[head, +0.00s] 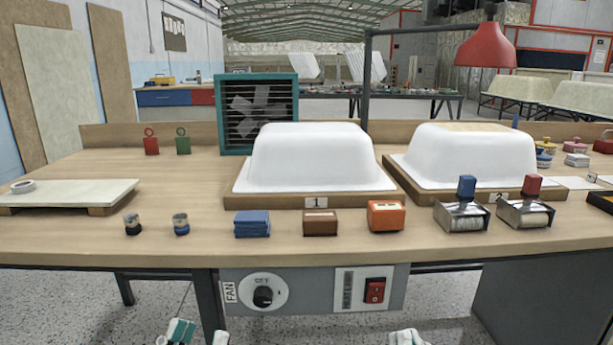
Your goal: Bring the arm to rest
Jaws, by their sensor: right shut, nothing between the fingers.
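My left gripper (199,335) shows at the bottom edge, left of the middle, below the bench front. My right gripper (406,338) shows at the bottom edge, right of the middle. Its fingertips are together and hold nothing. Both grippers are in front of the bench and apart from the things on it. The rest of both arms is outside the view.
The wooden bench (100,233) carries white tub shells (310,155) (475,150) on boards, a fan (257,112) and several small blocks along its front. A control panel (320,290) with a knob (263,296) and red switch (375,290) hangs below. A red lamp (486,45) hangs above.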

